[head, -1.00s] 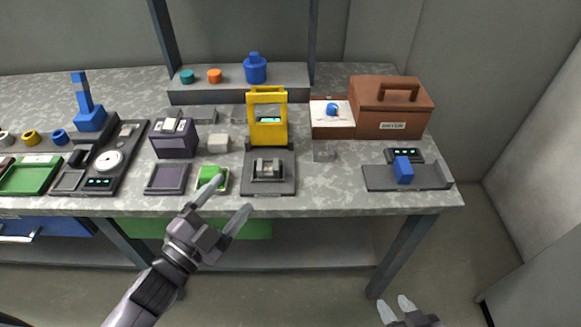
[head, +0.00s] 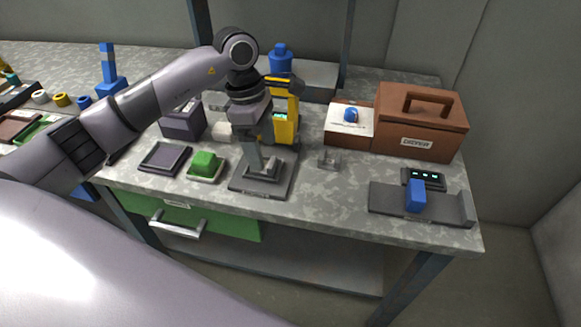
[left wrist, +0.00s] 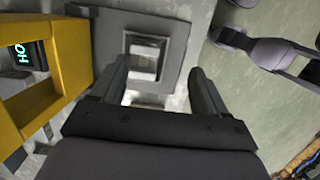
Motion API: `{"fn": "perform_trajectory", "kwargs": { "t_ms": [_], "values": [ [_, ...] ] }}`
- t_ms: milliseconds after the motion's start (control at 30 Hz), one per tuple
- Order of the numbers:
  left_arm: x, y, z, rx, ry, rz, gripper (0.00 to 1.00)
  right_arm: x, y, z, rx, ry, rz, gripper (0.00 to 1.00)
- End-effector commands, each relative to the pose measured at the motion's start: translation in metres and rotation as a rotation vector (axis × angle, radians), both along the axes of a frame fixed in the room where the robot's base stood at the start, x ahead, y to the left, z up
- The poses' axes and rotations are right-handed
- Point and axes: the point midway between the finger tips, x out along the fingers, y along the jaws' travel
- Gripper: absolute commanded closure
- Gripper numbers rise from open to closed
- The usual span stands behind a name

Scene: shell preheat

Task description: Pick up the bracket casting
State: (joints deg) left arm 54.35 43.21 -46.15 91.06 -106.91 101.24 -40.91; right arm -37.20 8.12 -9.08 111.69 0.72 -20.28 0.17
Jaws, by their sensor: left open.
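A grey metal piece (left wrist: 146,58), which looks like the bracket casting, sits in a square dark frame on a dark plate (head: 240,187) in front of the yellow stand. My left gripper (head: 262,166) points down over this plate and hides most of the piece in the head view. In the left wrist view my left gripper (left wrist: 159,72) is open, its fingers apart with the piece ahead between them, nearer the left finger. I cannot tell whether a finger touches it. A small grey U-shaped piece (head: 329,159) lies on the bench to the right. My right gripper is not in view.
The yellow stand (head: 287,124) rises close behind the left gripper; it also shows at the left in the left wrist view (left wrist: 62,45). A green block (head: 206,163) stands to the left. A brown dryer box (head: 420,122) and a blue block (head: 415,195) are to the right.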

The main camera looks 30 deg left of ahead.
Motion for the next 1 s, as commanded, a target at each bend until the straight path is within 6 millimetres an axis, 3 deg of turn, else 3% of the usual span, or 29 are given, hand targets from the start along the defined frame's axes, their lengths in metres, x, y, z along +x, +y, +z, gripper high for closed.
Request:
{"fn": "perform_trajectory", "kwargs": {
  "t_ms": [33, 100, 200, 467, 733, 1000],
  "values": [
    [0.004, 0.018, 0.006, 0.068, -0.010, 0.005, 0.26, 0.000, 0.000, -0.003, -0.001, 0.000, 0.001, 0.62],
    [0.006, 0.033, 0.013, 0.133, -0.013, 0.008, 0.26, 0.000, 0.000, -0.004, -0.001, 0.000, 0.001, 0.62],
    [0.007, 0.044, 0.016, 0.177, -0.012, 0.013, 0.26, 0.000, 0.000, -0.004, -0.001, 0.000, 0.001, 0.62],
    [0.005, 0.044, -0.008, 0.181, -0.009, 0.012, 0.26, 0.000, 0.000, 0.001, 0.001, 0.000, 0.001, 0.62],
    [0.003, 0.042, -0.044, 0.178, -0.011, 0.013, 0.26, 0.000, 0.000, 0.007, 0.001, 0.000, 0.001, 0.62],
    [0.003, 0.041, -0.053, 0.178, -0.014, 0.012, 0.26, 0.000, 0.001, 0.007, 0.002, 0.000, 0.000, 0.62]
  ]
}}
